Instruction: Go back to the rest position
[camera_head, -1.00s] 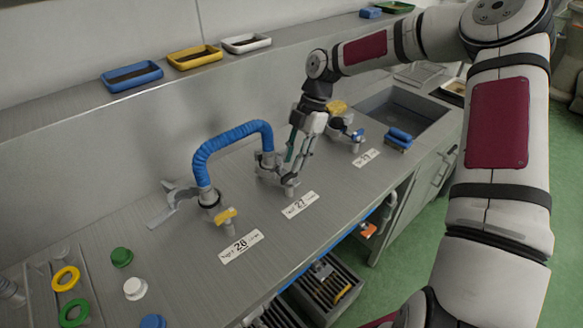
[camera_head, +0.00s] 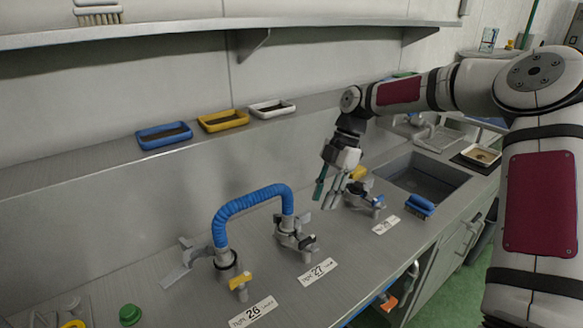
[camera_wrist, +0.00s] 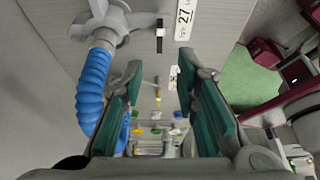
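My gripper (camera_head: 330,182) hangs above the metal counter, to the right of the fitting marked 27, and is apart from it. In the wrist view its green finger pads (camera_wrist: 160,112) stand wide apart with nothing held between them. A blue corrugated hose (camera_head: 252,203) arches from the fitting marked 26 (camera_head: 228,266) to the fitting marked 27 (camera_head: 296,236). The hose also shows at the left of the wrist view (camera_wrist: 93,85). The fitting at 26 has a yellow handle (camera_head: 240,280). The fitting at 27 has a dark handle.
A third fitting (camera_head: 364,197) stands close right of my gripper, partly behind it. A blue brush (camera_head: 420,204) lies by the sink (camera_head: 430,178). Blue (camera_head: 164,135), yellow (camera_head: 223,120) and white (camera_head: 272,108) trays sit on the back ledge. Label plates (camera_head: 320,272) line the counter's front.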

